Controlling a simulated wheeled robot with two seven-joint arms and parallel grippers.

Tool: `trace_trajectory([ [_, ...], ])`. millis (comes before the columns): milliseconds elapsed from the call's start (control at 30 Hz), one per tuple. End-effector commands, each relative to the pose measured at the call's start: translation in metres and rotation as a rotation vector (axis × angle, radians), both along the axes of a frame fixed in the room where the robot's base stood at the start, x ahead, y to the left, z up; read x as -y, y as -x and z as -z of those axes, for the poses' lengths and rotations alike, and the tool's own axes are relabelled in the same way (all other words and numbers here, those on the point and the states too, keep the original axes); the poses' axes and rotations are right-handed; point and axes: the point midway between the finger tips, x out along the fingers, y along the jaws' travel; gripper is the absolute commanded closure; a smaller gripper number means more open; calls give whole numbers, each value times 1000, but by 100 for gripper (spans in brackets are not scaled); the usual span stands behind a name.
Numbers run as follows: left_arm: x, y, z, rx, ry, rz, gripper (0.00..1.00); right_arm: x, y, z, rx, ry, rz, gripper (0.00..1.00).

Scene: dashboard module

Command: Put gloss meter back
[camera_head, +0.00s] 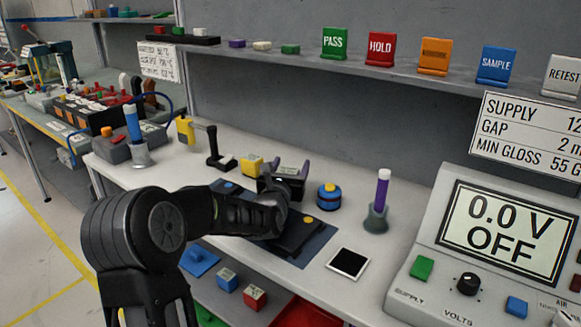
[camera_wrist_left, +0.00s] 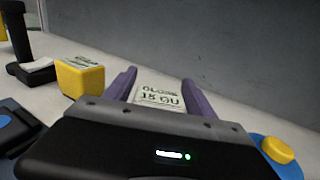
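I cannot tell for certain which thing is the gloss meter. A white label reading "GLOSS 15 GU" (camera_wrist_left: 158,94) shows between my left gripper's purple fingers in the left wrist view. Whether it is on a held thing or lies beyond the fingers is unclear. My left gripper (camera_head: 285,172) is over the white bench, its fingers apart, with no clear grip on anything. A yellow block with a label (camera_head: 251,165) stands left of it, and shows in the left wrist view (camera_wrist_left: 80,76). A dark flat device (camera_head: 297,238) lies on a blue-grey mat (camera_head: 318,247), partly behind my arm. My right gripper is not in view.
A blue puck with a yellow button (camera_head: 328,197) stands right of the gripper. Further right are a purple-topped holder (camera_head: 378,205) and the supply console (camera_head: 450,235). A dark square in a white frame (camera_head: 348,263) lies near the front edge. A wall rises behind the bench.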

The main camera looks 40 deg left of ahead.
Motion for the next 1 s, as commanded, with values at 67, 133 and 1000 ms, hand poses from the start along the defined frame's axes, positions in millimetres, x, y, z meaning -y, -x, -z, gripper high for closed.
trace_trajectory([
  [67,0,0,0,0,0,0,28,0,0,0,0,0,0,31],
  [133,0,0,0,0,0,0,28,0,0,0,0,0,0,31],
  [1000,40,91,-3,1,-3,0,28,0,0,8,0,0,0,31],
])
